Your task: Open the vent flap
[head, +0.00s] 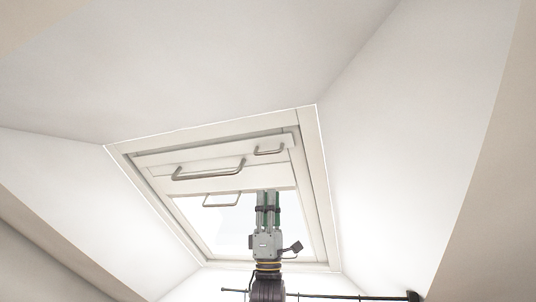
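A white roof window (327,207) is set in a deep sloped recess. Across its upper part runs a white board (150,160), which I take for the vent flap. A long metal bar handle (208,172) and a shorter one (268,151) are fixed near it. A thin loop (222,200) shows lower, over the bright pane. My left gripper (267,194) points up in front of the pane, with its fingertips below and right of the long handle. Its fingers are seen close together, and their gap is unclear. Nothing is seen in them. My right gripper is out of view.
Smooth white sloping walls (410,130) enclose the window on both sides, with a sloped ceiling (200,65) above. A thin dark rod (350,297) crosses the bottom edge. The space around the gripper in front of the glass looks free.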

